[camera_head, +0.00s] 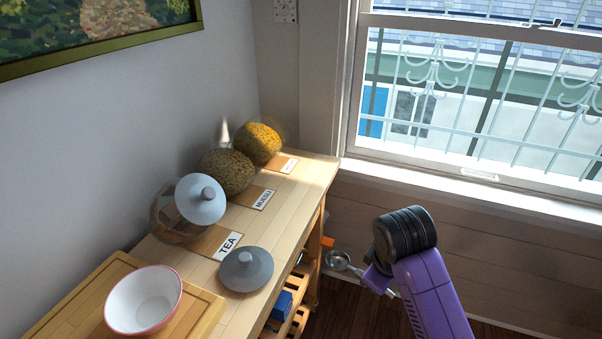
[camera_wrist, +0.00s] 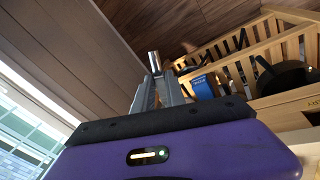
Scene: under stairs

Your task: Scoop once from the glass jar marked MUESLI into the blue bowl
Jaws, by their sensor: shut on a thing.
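The MUESLI card (camera_head: 264,200) lies in front of a round jar (camera_head: 228,172) filled with brown, grainy stuff; its glass and opening are hard to make out. A bowl (camera_head: 145,300), white inside with a pink-red rim, stands at the lower left; I see no plainly blue bowl. My gripper (camera_head: 378,280) is right of the table, over the floor. It is shut on the handle of a metal scoop (camera_head: 338,260), whose cup is clear of the table's right edge. In the wrist view, my fingers (camera_wrist: 156,88) grip the metal handle (camera_wrist: 154,62).
A grey-lidded glass jar (camera_head: 176,222) stands by the TEA card (camera_head: 228,245). A loose grey lid (camera_head: 246,269) lies near the table's edge. A yellowish jar (camera_head: 258,143) stands farthest back. The bowl is on a wooden board (camera_head: 200,312). Slatted shelves below hold a blue box (camera_head: 281,305).

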